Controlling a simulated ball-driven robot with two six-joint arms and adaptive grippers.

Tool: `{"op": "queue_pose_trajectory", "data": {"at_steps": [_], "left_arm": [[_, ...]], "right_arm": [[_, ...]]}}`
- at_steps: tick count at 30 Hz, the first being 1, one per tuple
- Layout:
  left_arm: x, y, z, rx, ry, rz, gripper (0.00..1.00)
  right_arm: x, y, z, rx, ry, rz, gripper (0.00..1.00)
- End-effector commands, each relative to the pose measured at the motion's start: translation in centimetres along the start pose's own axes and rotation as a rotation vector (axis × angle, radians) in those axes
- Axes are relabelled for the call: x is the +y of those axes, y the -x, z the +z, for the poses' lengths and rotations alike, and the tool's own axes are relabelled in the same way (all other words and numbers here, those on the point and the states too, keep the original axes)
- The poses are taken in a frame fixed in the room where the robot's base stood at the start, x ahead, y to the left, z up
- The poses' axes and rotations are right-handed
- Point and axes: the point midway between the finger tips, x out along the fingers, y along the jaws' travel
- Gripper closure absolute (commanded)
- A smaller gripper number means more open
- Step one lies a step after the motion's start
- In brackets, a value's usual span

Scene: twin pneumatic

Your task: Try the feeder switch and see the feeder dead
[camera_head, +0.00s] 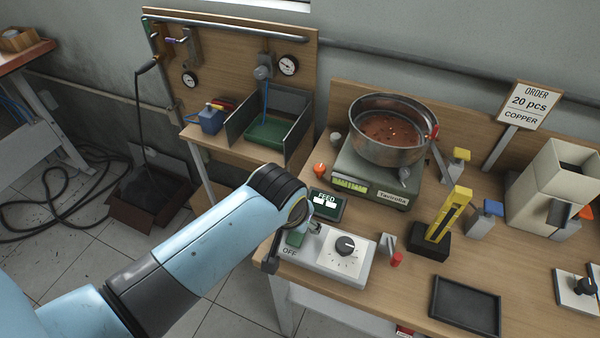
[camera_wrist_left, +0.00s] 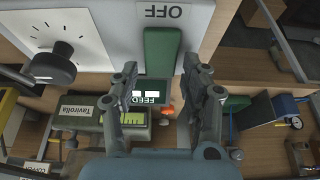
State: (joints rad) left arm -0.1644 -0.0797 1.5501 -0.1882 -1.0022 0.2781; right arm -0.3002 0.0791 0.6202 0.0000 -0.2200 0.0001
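My left gripper (camera_head: 293,244) is over the left end of a white control box (camera_head: 328,262). In the left wrist view its two fingers (camera_wrist_left: 161,75) are apart and nothing is held. A green switch (camera_wrist_left: 162,48) beside the word OFF lies beyond the gap between the fingers; I cannot tell whether they touch it. In the head view the switch (camera_head: 296,238) is partly covered by my gripper. The feeder, a metal bowl (camera_head: 362,136) with copper-coloured pieces, stands on a grey-green base (camera_head: 371,183). A FEED panel (camera_head: 327,205) shows two white blocks. My right gripper is not in view.
A black dial (camera_head: 345,246) sits on the control box. To the right are a red cylinder (camera_head: 397,260), a yellow lever on a black block (camera_head: 430,245) and a black tray (camera_head: 465,305). An orange knob (camera_head: 320,169) stands behind the FEED panel.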

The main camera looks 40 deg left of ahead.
Motion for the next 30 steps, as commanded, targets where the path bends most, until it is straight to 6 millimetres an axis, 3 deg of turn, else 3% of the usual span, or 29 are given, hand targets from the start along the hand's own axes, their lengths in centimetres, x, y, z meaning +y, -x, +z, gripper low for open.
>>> {"op": "queue_pose_trajectory", "data": {"at_steps": [11, 22, 30], "left_arm": [[0.0, 0.5, -0.1, 0.002, 0.0, 0.001, 0.46], [0.1, 6.3, 0.0, 0.002, 0.002, 0.001, 0.46], [0.0, 7.5, 0.0, 0.0, 0.0, 0.0, 0.46]], "right_arm": [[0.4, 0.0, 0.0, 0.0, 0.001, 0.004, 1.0], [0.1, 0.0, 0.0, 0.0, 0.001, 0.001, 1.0], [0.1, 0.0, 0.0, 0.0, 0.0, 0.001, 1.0]]}}
